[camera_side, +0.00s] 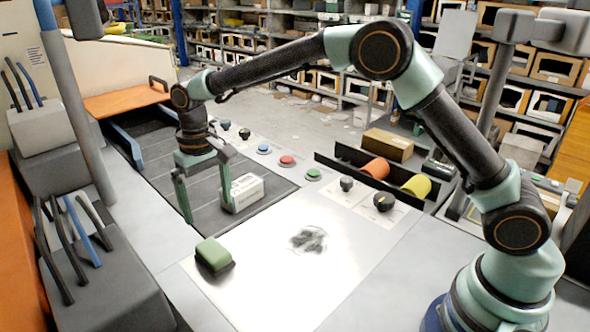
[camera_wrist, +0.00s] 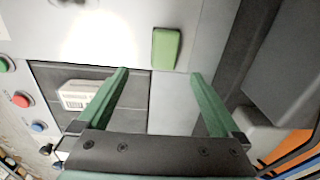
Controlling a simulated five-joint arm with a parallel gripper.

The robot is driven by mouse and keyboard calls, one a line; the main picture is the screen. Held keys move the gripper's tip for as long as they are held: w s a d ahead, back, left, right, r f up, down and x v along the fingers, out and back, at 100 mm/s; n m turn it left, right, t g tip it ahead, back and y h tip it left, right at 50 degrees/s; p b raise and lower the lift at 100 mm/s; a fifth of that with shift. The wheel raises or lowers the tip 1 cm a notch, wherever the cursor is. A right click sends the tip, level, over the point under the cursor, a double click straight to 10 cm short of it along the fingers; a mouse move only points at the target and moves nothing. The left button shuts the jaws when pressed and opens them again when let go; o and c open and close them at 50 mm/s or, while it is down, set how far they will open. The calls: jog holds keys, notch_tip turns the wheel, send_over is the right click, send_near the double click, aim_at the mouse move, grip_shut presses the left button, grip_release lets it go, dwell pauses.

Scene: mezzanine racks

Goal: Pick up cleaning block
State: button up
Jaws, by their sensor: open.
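The cleaning block (camera_side: 214,254) is a green block with a dark underside, lying on the bright metal table plate near its front left corner. In the wrist view the cleaning block (camera_wrist: 166,48) is ahead of the fingertips, between their lines and apart from both. My gripper (camera_side: 206,216) is open and empty over the dark recessed tray, behind the block in the side view. Its two green fingers point down there, and they also show spread wide in the wrist view (camera_wrist: 158,74). One finger appears close to a white box in the side view; contact cannot be told.
The white labelled box (camera_side: 243,192) stands on the dark tray (camera_side: 165,160). Red (camera_side: 287,161), blue and green buttons and black knobs line the panel. A dark smudge (camera_side: 308,239) marks the plate. Grey boxes with cables (camera_side: 85,265) stand at left.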

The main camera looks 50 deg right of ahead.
aim_at(212, 249)
jog(key=f, duration=0.9)
jog(key=a+f, duration=0.1)
jog(key=f, duration=0.3)
jog(key=shift+f, duration=0.15)
jog(key=c, duration=1.4)
jog(key=shift+o, duration=0.2)
jog(key=shift+w, duration=0.1)
notch_tip(212, 249, up, 20)
